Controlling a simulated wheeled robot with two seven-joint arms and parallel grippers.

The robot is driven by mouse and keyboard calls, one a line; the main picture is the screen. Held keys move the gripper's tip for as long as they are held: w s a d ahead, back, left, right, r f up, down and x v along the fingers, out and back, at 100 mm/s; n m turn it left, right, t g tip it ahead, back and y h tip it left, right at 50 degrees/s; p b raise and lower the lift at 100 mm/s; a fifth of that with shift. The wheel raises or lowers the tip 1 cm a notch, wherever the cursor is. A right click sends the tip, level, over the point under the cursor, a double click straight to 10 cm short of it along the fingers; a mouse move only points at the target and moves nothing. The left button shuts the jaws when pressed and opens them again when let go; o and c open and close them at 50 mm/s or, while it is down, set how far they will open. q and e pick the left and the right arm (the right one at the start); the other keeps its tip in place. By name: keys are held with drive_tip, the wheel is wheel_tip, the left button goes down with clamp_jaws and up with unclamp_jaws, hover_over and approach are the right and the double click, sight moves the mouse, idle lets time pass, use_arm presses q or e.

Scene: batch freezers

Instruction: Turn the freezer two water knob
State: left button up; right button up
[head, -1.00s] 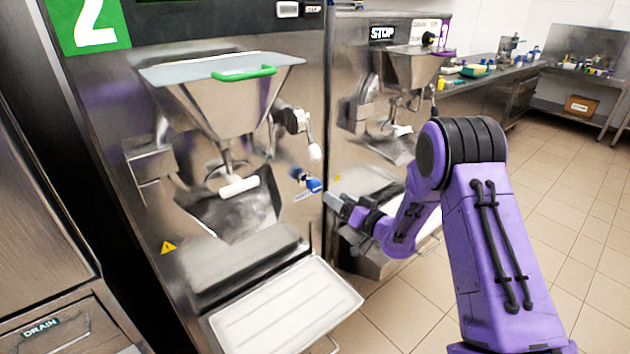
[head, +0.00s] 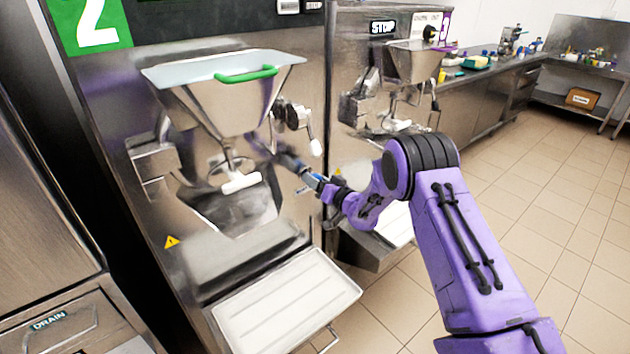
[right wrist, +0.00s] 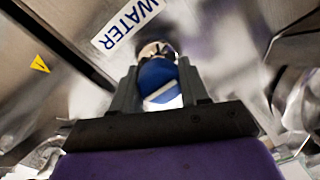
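Freezer two (head: 105,120) is the steel machine on the left with the green "2" sign. Its blue water knob (head: 314,180) is on the front at the right, partly covered by my right gripper (head: 321,185). In the right wrist view, the blue and white knob (right wrist: 158,78) sits between the two grey fingers of the gripper (right wrist: 159,88), which are close together and appear to touch both sides. The "WATER" label (right wrist: 125,22) is just beyond the knob. My left gripper is not in view.
A hopper with a green handle (head: 245,75) and a white-tipped lever (head: 315,146) are above the knob. A pale tray (head: 285,300) juts out below. Freezer three (head: 350,70) stands to the right. The tiled floor (head: 530,190) at right is clear.

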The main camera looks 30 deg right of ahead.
drive_tip(key=shift+a, duration=0.1)
drive_tip(key=shift+n, duration=0.4)
drive_tip(key=n+b, duration=0.4)
drive_tip(key=n, duration=0.1)
drive_tip(key=shift+f+n, duration=0.1)
drive_tip(key=shift+n, duration=0.2)
drive_tip(key=n+b, duration=0.2)
drive_tip(key=n, duration=0.1)
drive_tip(key=shift+n+b, duration=1.3)
drive_tip(key=shift+n, duration=0.5)
